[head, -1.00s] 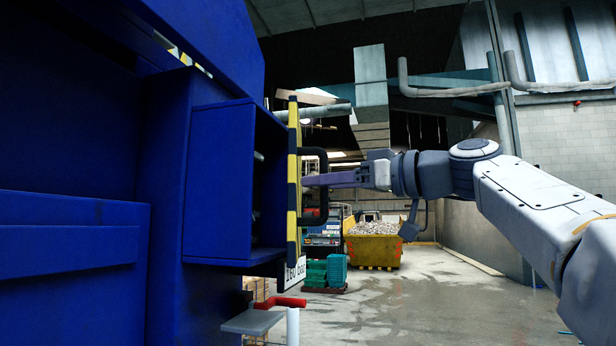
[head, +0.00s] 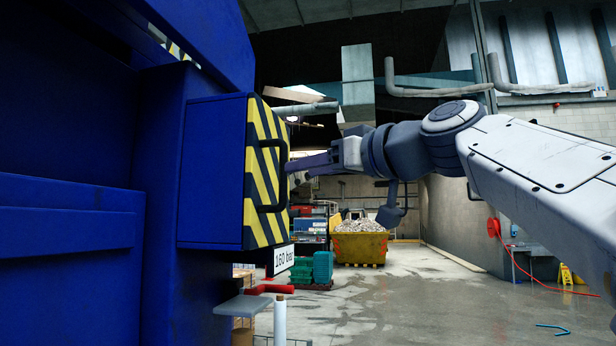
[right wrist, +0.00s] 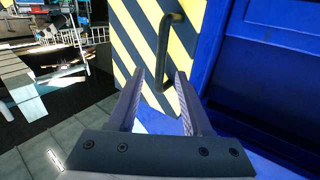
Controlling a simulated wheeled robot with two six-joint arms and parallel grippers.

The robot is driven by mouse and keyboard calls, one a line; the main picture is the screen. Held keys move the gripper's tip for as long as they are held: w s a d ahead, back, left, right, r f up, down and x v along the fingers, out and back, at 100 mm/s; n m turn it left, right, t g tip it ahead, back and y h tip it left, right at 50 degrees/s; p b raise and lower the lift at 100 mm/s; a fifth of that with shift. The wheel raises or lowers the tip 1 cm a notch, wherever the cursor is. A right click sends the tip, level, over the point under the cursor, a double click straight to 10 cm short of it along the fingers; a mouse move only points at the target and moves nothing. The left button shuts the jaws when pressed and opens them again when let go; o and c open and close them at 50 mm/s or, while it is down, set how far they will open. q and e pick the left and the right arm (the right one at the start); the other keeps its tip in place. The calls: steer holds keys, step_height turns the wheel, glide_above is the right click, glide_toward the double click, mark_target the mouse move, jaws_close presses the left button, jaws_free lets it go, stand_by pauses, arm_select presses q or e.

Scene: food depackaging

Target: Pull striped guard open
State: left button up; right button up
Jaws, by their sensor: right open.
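The guard (head: 258,215) is a yellow-and-black striped panel on the front of a blue box (head: 212,170) at the left of the head view. It covers the box's front and looks closed. A black bar handle (head: 272,208) stands out from it. My right gripper (head: 292,170) comes in from the right, its fingertips close to the handle. In the right wrist view the jaws (right wrist: 161,76) are open, and the handle's lower end (right wrist: 161,86) appears between the fingertips. Contact cannot be told. My left gripper is out of view.
A large blue machine body (head: 70,260) fills the left. Below the box are a "160 bar" label (head: 284,258), a red lever (head: 268,289) and a white pipe (head: 280,320). A yellow skip (head: 360,248) and green crates (head: 322,267) stand farther back. The floor at right is mostly clear.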

steer(key=shift+s, duration=0.25)
